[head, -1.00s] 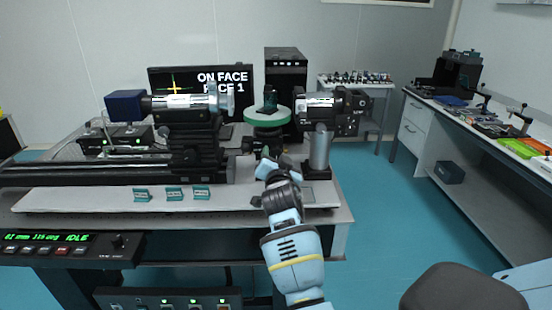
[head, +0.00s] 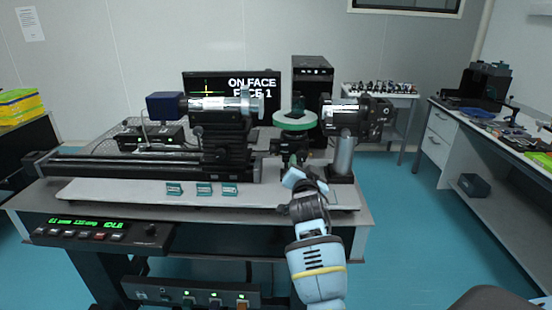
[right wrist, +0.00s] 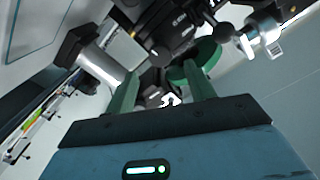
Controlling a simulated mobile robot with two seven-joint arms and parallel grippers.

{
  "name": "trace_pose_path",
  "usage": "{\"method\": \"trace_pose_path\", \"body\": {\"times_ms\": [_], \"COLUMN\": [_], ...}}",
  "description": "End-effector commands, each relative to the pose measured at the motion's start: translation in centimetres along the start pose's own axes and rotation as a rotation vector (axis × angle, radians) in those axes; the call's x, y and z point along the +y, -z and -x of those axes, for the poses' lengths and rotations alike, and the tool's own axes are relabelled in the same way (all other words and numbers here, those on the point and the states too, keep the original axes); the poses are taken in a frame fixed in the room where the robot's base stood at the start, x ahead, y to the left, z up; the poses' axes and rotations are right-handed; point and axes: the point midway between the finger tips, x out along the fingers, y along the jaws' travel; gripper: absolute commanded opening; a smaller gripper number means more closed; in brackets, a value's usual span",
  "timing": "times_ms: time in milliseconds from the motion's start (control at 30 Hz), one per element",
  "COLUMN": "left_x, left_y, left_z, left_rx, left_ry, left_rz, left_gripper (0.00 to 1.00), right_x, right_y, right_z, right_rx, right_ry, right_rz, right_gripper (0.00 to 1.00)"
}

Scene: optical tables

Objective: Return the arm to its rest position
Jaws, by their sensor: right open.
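My right arm (head: 315,262) reaches up from the bottom of the head view over the front right of the optical table (head: 358,218). My right gripper (head: 296,168) is in front of the round green-topped stage (head: 294,120). In the right wrist view its two green fingers stand apart, so the gripper (right wrist: 162,92) is open. Nothing shows held between them. The green disc (right wrist: 196,62) and dark instruments appear beyond the fingers. My left arm and gripper are not in view.
A dark prism-like block (head: 297,105) stands on the green disc. A camera-like unit (head: 357,115) on a silver post (head: 343,157) stands close right of the gripper. Clear floor (head: 420,240) lies right of the table.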

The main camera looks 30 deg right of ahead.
Motion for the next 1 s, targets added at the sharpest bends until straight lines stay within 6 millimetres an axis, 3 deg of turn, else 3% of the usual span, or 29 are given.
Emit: {"method": "trace_pose_path", "body": {"times_ms": [267, 467, 767, 1000], "left_x": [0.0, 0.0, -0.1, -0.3], "left_y": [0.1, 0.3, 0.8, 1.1], "left_z": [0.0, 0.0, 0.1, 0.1], "left_rx": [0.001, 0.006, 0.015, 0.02], "left_ry": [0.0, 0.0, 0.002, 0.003], "left_rz": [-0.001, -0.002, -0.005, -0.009], "left_gripper": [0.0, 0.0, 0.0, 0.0], "right_x": [0.7, 4.3, 11.2, 16.2], "right_y": [-1.1, -7.1, -17.9, -24.2], "right_z": [0.6, 4.5, 15.5, 27.2], "right_rx": [-0.016, -0.116, -0.347, -0.557], "right_ry": [0.002, 0.035, 0.146, 0.264], "right_rz": [0.026, 0.176, 0.442, 0.6], "right_gripper": [0.54, 0.54, 0.54, 0.54]}}
